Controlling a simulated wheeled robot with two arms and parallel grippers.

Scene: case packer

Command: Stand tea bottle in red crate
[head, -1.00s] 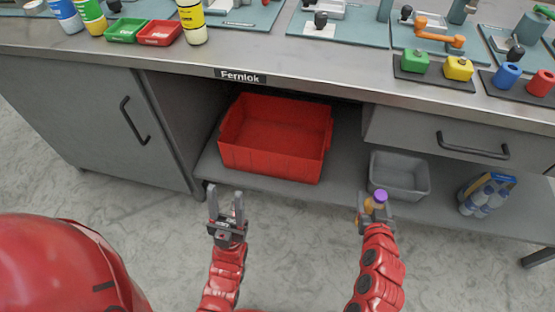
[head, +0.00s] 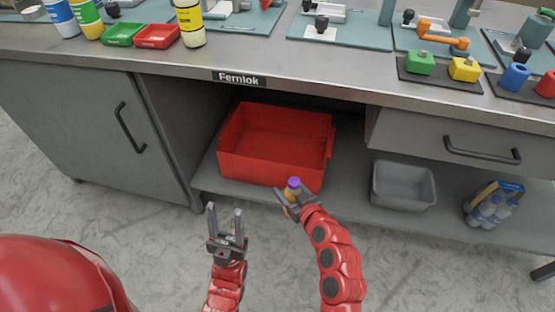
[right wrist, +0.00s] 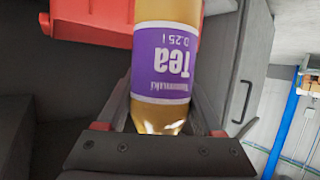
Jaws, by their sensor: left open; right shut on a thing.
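The tea bottle (right wrist: 165,65) is amber with a purple label and shows large in the right wrist view. In the head view the bottle (head: 292,190) shows its purple cap. My right gripper (head: 290,198) is shut on the bottle and holds it in front of the red crate's front right part. The red crate (head: 262,168) stands on the lower shelf under the workbench, and its visible inside is empty. A red part of it also shows at the top of the right wrist view (right wrist: 90,20). My left gripper (head: 226,222) is open and empty, in front of the shelf and left of the bottle.
A grey bin (head: 403,187) stands on the shelf (head: 350,185) right of the crate. A pack of bottles (head: 492,207) stands further right. The bench top (head: 300,52) overhangs the crate's back. A cabinet door (head: 80,125) is at left.

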